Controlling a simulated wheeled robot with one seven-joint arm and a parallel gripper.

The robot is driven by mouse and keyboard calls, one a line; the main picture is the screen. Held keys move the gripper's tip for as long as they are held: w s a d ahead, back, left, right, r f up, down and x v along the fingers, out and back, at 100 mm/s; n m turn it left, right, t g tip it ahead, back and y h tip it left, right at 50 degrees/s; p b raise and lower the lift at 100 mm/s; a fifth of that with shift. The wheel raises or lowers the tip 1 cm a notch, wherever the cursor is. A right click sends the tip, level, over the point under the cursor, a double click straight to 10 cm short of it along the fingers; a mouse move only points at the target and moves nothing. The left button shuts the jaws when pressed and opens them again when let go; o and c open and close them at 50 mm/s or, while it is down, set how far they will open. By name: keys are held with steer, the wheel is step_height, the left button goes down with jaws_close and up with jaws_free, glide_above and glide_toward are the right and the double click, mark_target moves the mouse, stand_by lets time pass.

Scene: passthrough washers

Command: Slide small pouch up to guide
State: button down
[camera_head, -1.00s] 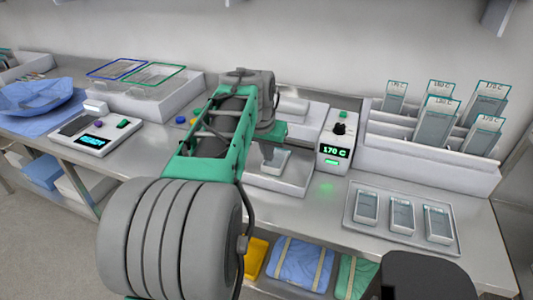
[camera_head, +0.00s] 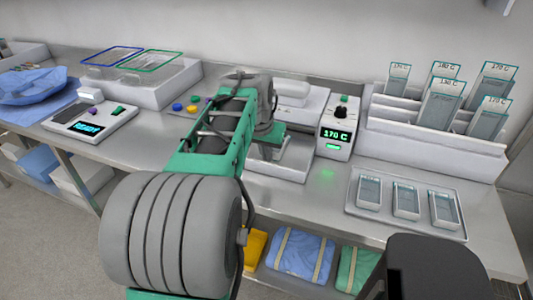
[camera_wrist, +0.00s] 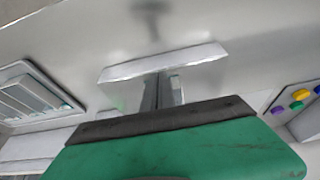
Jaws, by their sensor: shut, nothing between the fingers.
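My gripper (camera_wrist: 161,92) is shut and empty in the wrist view, its fingers reaching towards a pale, flat block or ledge (camera_wrist: 165,62). In the head view the gripper is low over the white plate (camera_head: 272,172) of the sealer, largely behind my green arm. The sealer's control box (camera_head: 336,132) reads 170 C with a lit green bar. I cannot make out a small pouch or a separate guide under the gripper. Several clear pouches with labels, such as one (camera_head: 442,100), stand in the white rack.
A grey tray (camera_head: 385,217) with three small pouches lies right of the sealer. The white rack (camera_head: 420,140) stands behind it. Coloured buttons (camera_head: 192,109) and a white device (camera_head: 90,123) reading READY are on the left. Bare steel bench (camera_head: 320,202) lies in front.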

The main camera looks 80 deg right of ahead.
steer(key=shift+s+d+p, duration=0.15)
steer(key=shift+d+p, duration=0.55)
steer(key=shift+d, duration=0.8)
steer(key=shift+s+d+p, duration=0.15)
steer(key=shift+d+p, duration=0.55)
steer(key=shift+d, duration=0.75)
steer(key=shift+w+a+r+p, duration=0.1)
steer(key=shift+a+r+p, duration=0.25)
steer(key=shift+a+r, duration=0.55)
steer(key=shift+w+a+r+p, duration=0.1)
steer(key=shift+a+r+p, duration=0.2)
steer(key=shift+a+r, duration=0.6)
steer(key=shift+d+r, duration=0.2)
steer(key=shift+d, duration=0.05)
